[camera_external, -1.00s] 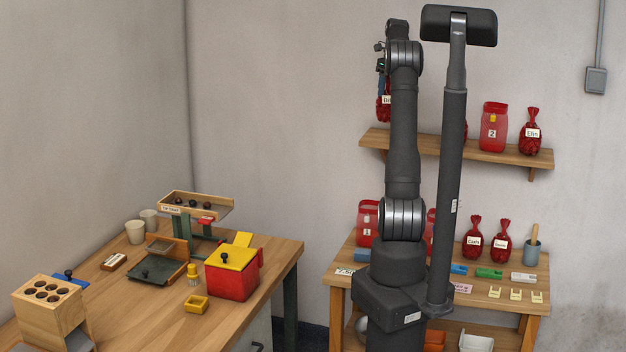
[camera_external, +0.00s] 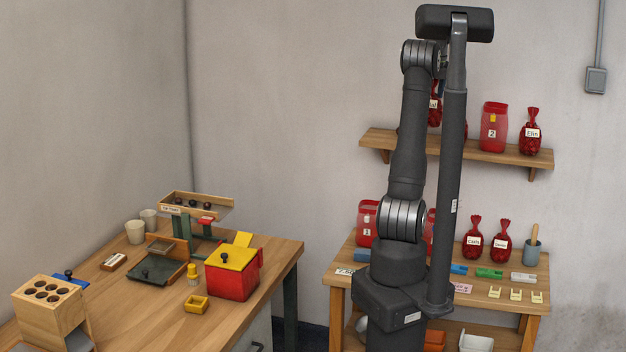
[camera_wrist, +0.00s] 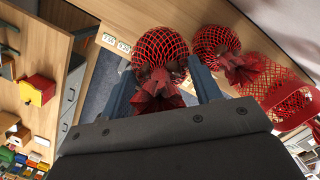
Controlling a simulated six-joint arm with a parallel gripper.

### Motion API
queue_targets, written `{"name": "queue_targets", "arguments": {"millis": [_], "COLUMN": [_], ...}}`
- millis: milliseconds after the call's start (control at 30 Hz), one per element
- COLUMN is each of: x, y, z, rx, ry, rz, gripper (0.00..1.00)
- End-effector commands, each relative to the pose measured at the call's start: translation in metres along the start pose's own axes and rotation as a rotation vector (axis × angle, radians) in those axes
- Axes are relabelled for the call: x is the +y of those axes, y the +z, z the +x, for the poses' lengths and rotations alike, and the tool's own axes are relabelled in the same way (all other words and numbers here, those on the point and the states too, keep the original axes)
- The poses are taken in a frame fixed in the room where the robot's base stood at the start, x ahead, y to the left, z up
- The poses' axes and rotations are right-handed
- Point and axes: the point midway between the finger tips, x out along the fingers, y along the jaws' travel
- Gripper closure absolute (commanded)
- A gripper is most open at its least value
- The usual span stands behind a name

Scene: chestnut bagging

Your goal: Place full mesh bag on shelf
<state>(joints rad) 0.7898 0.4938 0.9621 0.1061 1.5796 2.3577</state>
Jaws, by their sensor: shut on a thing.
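My gripper (camera_wrist: 160,85) is shut on the gathered neck of a full red mesh bag (camera_wrist: 158,48), which bulges out beyond the fingers in the wrist view. In the external view the held bag (camera_external: 435,110) shows just above the wooden shelf (camera_external: 512,155), mostly behind my arm, with part of a white label visible. The gripper itself is largely hidden there. I cannot tell whether the bag touches the shelf. Another tied mesh bag (camera_wrist: 215,46) is close to the right of the held one in the wrist view.
On the shelf's right half stand a red bag marked 2 (camera_external: 493,130) and a tied, labelled bag (camera_external: 530,134). A larger red mesh bag (camera_wrist: 284,92) is at right in the wrist view. The lower table (camera_external: 495,305) holds more red bags. The left workbench (camera_external: 255,305) is apart.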

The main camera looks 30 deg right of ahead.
Motion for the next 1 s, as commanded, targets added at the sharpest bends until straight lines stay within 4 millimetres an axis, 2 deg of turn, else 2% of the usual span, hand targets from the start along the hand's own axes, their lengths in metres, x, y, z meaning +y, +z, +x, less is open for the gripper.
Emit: {"name": "queue_targets", "arguments": {"millis": [100, 300, 467, 700, 1000], "x": [0.010, 0.018, 0.019, 0.019, 0.019], "y": [0.022, 0.041, 0.042, 0.037, 0.037], "z": [0.019, 0.035, 0.044, 0.076, 0.078], "rx": [0.001, -0.001, 0.000, -0.002, -0.003], "ry": [0.001, -0.002, -0.001, 0.000, -0.001], "rz": [-0.003, -0.001, 0.000, 0.000, -0.001], "gripper": [0.91, 0.91, 0.91, 0.91, 0.91]}}
